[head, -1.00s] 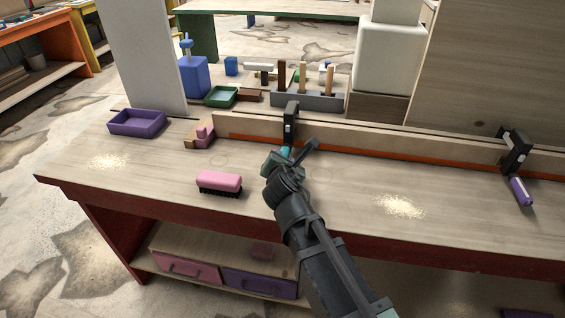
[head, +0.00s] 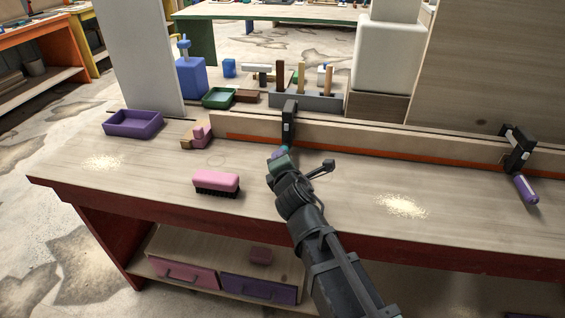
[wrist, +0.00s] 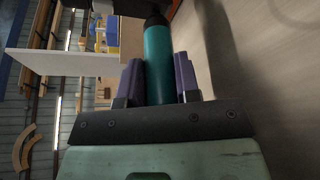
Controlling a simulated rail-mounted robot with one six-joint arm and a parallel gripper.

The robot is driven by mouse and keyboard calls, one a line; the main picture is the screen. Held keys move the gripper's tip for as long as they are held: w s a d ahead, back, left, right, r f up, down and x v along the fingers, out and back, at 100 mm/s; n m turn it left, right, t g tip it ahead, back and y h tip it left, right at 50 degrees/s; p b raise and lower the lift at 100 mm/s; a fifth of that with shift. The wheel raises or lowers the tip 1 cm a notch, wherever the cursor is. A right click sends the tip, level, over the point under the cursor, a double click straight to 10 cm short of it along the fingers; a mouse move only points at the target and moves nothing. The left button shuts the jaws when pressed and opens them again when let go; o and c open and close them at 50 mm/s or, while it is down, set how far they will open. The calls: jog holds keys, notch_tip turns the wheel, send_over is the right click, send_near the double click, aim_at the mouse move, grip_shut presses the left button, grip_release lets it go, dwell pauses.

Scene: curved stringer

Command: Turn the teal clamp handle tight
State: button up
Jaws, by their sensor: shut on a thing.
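The teal clamp handle (wrist: 158,65) stands between the two purple finger pads of my gripper (wrist: 158,82) in the wrist view, and the jaws are shut on it. In the head view only a small bit of teal shows at the end of my gripper (head: 281,153); my wrist hides most of the handle. The black clamp (head: 289,122) that bears the handle sits on the long wooden strip (head: 350,137) with the orange-red lower edge.
A second clamp (head: 518,147) with a purple handle (head: 526,188) is at right. A pink brush (head: 216,184) lies left of my gripper, with a purple tray (head: 133,123) farther left. Sawdust (head: 402,206) lies on the bench at right.

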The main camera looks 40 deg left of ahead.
dwell(0.3)
jog(key=o, duration=0.9)
jog(key=p+v, duration=0.2)
jog(key=v, duration=0.8)
jog(key=shift+s+d+r, duration=0.1)
jog(key=shift+s+d, duration=0.15)
jog(key=shift+s, duration=0.05)
